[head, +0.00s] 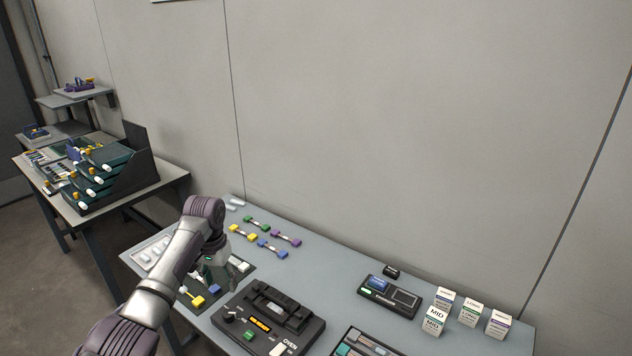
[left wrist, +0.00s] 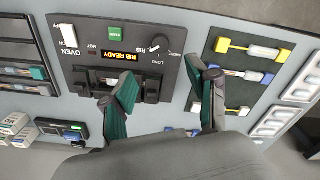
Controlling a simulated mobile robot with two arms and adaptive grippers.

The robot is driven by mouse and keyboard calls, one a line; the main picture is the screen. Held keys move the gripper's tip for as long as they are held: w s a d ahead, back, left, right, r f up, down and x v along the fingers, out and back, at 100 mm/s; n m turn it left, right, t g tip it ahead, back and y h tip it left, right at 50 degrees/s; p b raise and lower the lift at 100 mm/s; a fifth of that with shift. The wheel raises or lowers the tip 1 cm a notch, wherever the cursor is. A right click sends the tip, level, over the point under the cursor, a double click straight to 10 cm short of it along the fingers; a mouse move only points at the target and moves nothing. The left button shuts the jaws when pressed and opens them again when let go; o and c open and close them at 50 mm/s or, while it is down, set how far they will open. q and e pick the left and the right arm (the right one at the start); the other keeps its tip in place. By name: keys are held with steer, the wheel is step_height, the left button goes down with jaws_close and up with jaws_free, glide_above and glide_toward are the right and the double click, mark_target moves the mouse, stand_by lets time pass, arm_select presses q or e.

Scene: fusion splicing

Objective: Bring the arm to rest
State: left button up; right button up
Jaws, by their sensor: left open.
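My left arm comes in from the left in the head view. Its gripper (head: 217,275) hangs over the table, between the dark mat (head: 238,284) and the black oven unit (head: 268,318). In the left wrist view its two green-padded fingers (left wrist: 163,92) are spread apart with nothing between them. The oven shows there too, with a lit display (left wrist: 125,56) reading "RIB READY". My right gripper is in neither view.
Yellow-ended pieces (head: 196,300) lie on the mat near the gripper. Green, yellow, purple and blue-ended pieces (head: 272,249) lie behind. A dark device (head: 390,297) and several small labelled boxes (head: 470,312) stand right. The table between is clear.

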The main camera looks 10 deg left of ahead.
arm_select(q)
steer(key=s+d+f, duration=0.2)
steer(key=f, duration=0.1)
steer(key=s+d+f+m, duration=0.1)
steer(key=s+d+f, duration=0.2)
steer(key=s+d+f+m, duration=0.1)
steer(key=s+d+f, duration=0.1)
steer(key=s+f, duration=0.1)
steer(key=shift+s+d+f+t, duration=0.1)
steer(key=shift+d+f+t, duration=0.05)
steer(key=shift+d+t, duration=0.2)
steer(key=s+d+f+m, duration=0.1)
steer(key=s+d+f, duration=0.2)
steer(key=s+d, duration=0.35)
steer(key=s+d+r+t, duration=0.1)
steer(key=s+r, duration=0.2)
steer(key=s, duration=0.7)
steer(key=s+d+r+t, duration=0.2)
steer(key=s+r, duration=0.2)
steer(key=s, duration=0.6)
step_height(320, 180, down, 29)
steer(key=s+g+b, duration=0.1)
steer(key=s+g, duration=0.1)
steer(key=s+a+f, duration=0.3)
steer(key=s+f, duration=1.2)
steer(key=s, duration=0.1)
steer(key=shift+s+a+g+b, duration=0.15)
steer(key=shift+g+b, duration=0.2)
steer(key=shift+b, duration=0.05)
